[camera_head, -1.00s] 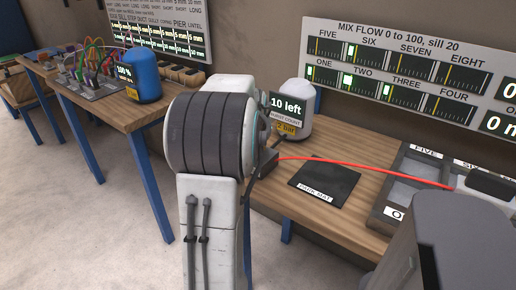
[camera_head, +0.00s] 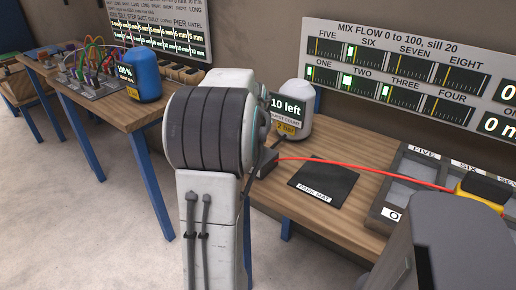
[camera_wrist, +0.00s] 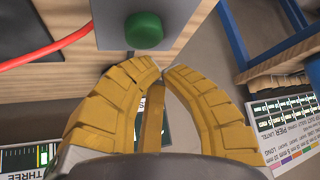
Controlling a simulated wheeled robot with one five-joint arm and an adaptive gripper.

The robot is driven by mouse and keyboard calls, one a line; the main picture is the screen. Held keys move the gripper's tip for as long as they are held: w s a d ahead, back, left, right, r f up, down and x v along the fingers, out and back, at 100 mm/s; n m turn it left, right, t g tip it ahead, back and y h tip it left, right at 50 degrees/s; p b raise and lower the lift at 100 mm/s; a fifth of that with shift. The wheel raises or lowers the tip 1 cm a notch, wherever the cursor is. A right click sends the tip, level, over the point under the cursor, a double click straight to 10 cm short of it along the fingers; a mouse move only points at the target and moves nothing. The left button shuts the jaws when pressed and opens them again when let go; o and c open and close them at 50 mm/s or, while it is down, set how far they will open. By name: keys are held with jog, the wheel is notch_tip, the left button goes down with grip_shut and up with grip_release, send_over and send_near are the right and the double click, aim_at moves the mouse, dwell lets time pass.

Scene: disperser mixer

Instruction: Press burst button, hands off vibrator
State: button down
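The burst button looks to be the green button (camera_wrist: 144,29) on a pale box in the wrist view, beyond my fingertips and a little to the left. My gripper (camera_wrist: 163,69) has yellow fingers with tips almost together and nothing seen between them. A small gap shows between the tips and the button in the picture. In the head view the gripper is hidden behind my arm. What seems to be the vibrator (camera_head: 485,187), yellow and dark, sits at the right on the compartment tray (camera_head: 376,214), partly cut off, with the red hose (camera_head: 375,168) running to it.
A white tank (camera_head: 300,101) carries displays reading "10 left" and "2 bar". The dark park mat (camera_head: 323,180) lies empty on the bench. The mix flow board (camera_head: 411,72) hangs on the wall. A blue tank (camera_head: 143,75) stands on the left table.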

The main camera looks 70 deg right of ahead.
jog(key=shift+r+p, duration=1.8)
jog(key=shift+r, duration=0.65)
jog(key=shift+f, duration=0.1)
jog(key=a+f+y, duration=0.1)
jog(key=a+f, duration=0.1)
jog(key=s+a+f+y, duration=0.1)
jog(key=a+f, duration=0.1)
jog(key=a, duration=0.1)
jog(key=s+a+f+y, duration=0.1)
jog(key=a+f, duration=0.2)
jog(key=shift+a+g+y, duration=0.25)
jog(key=shift+g+y, duration=0.15)
jog(key=a+f+y, duration=0.2)
jog(key=a, duration=0.8)
jog(key=w+a+r+n+t+p, duration=0.1)
jog(key=w+a+r+n+p, duration=0.1)
jog(key=a, duration=0.8)
jog(key=w+a+r+n+y+p, duration=0.1)
jog(key=w+a+r+n+p, duration=0.2)
jog(key=a+r+n, duration=0.3)
jog(key=w+a+r+n+t+p, duration=0.1)
jog(key=a+n, duration=0.6)
jog(key=a, duration=0.8)
jog(key=shift+w+r+n+t+p, duration=0.3)
jog(key=shift+w+r+p, duration=0.55)
jog(key=shift+w+r, duration=0.8)
jog(key=shift+s+r, duration=0.25)
